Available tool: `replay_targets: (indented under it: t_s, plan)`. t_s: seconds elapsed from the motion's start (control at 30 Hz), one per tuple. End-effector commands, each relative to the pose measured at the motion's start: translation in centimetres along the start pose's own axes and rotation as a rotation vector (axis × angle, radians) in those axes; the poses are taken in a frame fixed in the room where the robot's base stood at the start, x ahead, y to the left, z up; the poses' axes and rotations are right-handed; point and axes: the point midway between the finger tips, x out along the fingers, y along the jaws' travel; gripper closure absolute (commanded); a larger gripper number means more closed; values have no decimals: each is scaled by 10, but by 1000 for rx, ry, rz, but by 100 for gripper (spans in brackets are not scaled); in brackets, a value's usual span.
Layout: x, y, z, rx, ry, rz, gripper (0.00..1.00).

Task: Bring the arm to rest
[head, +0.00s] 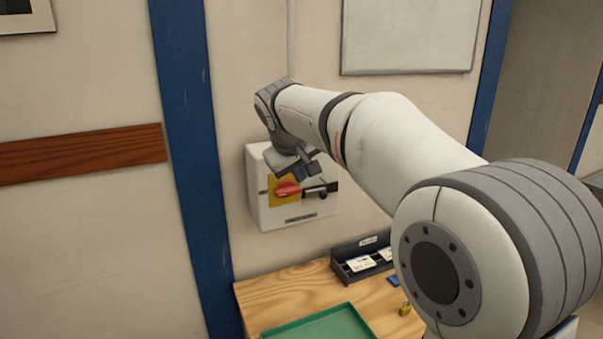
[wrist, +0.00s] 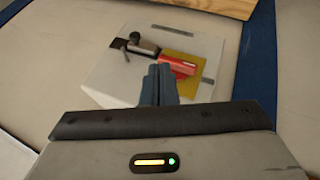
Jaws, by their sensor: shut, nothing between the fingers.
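My arm reaches from the right across the head view to a white wall box. My gripper (head: 312,172) is in front of the upper part of this box (head: 264,217). The wrist view shows the dark gripper fingers (wrist: 159,76) together, with nothing between them. They point toward the box (wrist: 112,84), which has a red rotary handle (wrist: 177,65) on a yellow plate (wrist: 187,57). The red handle also shows in the head view (head: 288,188). A dark fitting (wrist: 144,47) sits beside the handle. I cannot tell how wide the gap from fingers to box is.
Below the box is a wooden bench (head: 262,292) with a green tray (head: 322,325), a dark card holder (head: 346,272) and a small brass padlock (head: 404,309). A blue post (head: 190,130) stands left of the box. A whiteboard (head: 410,35) hangs above my arm.

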Motion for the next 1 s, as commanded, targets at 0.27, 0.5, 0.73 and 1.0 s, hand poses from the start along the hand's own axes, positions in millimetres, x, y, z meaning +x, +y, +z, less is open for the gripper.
replay_targets:
  t_s: [0.27, 0.5, 0.73, 1.0]
  plan:
    - [-6, 19, 87, 113, -67, -47, 100]
    - [-11, 9, 238, 330, -167, -127, 100]
    - [-9, -32, 352, 521, -236, -183, 100]
    - [-6, -56, 393, 599, -261, -205, 100]
